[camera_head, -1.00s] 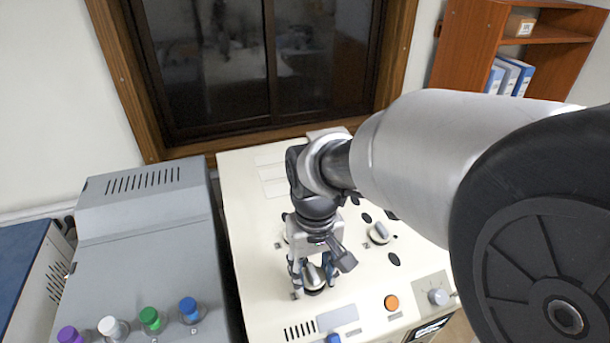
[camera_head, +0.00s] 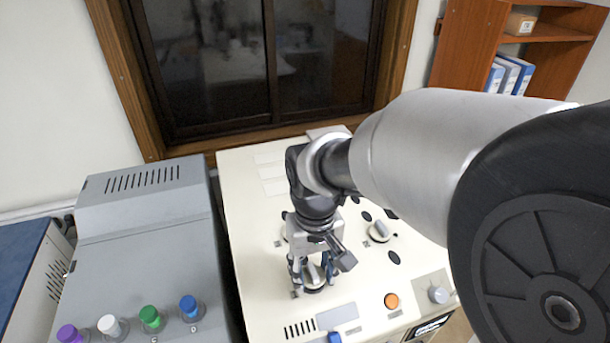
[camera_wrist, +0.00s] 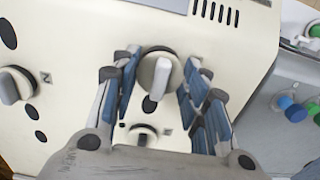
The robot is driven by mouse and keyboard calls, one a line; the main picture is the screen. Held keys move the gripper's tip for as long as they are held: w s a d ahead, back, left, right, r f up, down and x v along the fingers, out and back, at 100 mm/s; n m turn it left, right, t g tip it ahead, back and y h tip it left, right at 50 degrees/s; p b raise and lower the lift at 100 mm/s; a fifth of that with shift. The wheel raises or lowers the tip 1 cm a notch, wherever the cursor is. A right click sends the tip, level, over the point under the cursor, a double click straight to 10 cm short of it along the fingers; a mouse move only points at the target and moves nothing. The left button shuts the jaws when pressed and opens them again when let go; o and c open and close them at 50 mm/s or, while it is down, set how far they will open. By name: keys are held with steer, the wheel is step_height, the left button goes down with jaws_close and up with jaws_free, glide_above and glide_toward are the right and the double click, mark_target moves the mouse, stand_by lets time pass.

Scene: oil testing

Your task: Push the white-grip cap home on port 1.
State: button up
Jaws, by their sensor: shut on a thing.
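A cap with a white bar grip on a dark round base (camera_wrist: 162,76) is seated at the near part of the cream machine top (camera_head: 255,285). In the head view, the cap (camera_head: 314,277) is partly hidden by my fingers. My gripper (camera_head: 312,270) points down over it and is shut on it. In the wrist view, my gripper's blue-padded fingers (camera_wrist: 160,68) stand on either side of the grip. The exact finger contact and any gap under the cap cannot be made out. The port label beside it is too small to read.
Another white-grip cap (camera_head: 380,232) sits to the right; it also shows in the wrist view (camera_wrist: 12,86). An orange button (camera_head: 391,300) and a grey knob (camera_head: 438,295) are near the front. A grey machine with coloured caps (camera_head: 150,318) stands left.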

stand_by(0.3)
steer(key=o, duration=0.9)
steer(key=shift+c, duration=0.2)
steer(key=o, duration=0.5)
steer(key=shift+r, duration=0.15)
steer(key=shift+r+p, duration=2.85)
steer(key=shift+r, duration=0.55)
steer(key=shift+c, duration=0.2)
